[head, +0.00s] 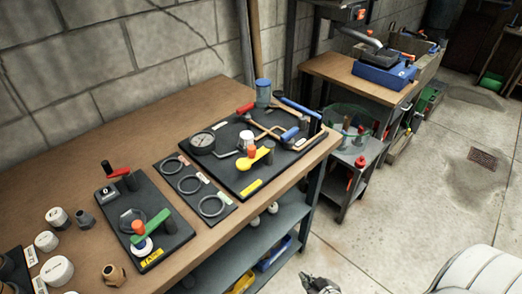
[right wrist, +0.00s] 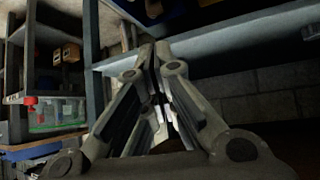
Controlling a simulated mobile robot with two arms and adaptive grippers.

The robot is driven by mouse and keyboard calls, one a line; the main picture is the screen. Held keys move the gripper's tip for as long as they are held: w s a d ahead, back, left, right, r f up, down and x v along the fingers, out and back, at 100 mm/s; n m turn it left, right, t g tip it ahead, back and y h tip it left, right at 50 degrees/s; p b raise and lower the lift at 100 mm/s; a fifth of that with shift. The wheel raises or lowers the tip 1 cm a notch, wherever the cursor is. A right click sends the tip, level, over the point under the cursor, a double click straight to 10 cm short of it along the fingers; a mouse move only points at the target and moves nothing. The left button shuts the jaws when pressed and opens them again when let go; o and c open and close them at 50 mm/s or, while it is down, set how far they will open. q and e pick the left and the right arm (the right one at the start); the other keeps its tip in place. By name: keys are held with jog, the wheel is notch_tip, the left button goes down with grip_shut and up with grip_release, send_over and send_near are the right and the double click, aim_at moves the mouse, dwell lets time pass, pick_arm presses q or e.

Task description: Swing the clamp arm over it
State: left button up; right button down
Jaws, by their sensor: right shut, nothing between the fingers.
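Two black panels on the wooden bench carry coloured swing arms. The near-left panel (head: 166,262) has a green arm (head: 150,226) with an orange-red knob, beside a white round part (head: 142,246). The far panel (head: 226,182) has a yellow arm (head: 252,160) with an orange-red knob, in front of a white cylinder (head: 246,140). I cannot tell which arm the task names. My right gripper (head: 322,286) is low at the bottom edge of the head view, away from the bench top. In the right wrist view its fingers (right wrist: 157,62) are shut and empty. My left gripper is out of view.
A mat with several rings (head: 188,184) lies between the panels. White jars (head: 46,240) and fittings stand at the bench's left. A shelf (head: 262,238) runs under the bench. A second bench (head: 335,68) stands behind right. The floor at right is mostly clear.

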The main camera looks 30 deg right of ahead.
jog(key=w+a+r+t+y, duration=0.1)
jog(key=w+r+t, duration=0.1)
jog(key=r, duration=1.2)
jog(key=w+a+r+n+t+y+p, duration=0.1)
jog(key=w+r+t, duration=0.1)
jog(key=r, duration=1.1)
jog(key=w+a+r+t+y+p, duration=0.1)
jog(key=r+t, duration=0.3)
jog(key=r, duration=1)
jog(key=shift+w+a+r+n, duration=0.3)
jog(key=shift+w+a, duration=0.15)
jog(key=shift+w, duration=0.3)
jog(key=shift+w, duration=0.1)
jog(key=w+a+p, duration=0.2)
jog(key=w+p, duration=0.1)
jog(key=w, duration=1)
jog(key=shift+w+a+f, duration=0.25)
jog(key=shift+w, duration=0.05)
jog(key=shift+d, duration=0.1)
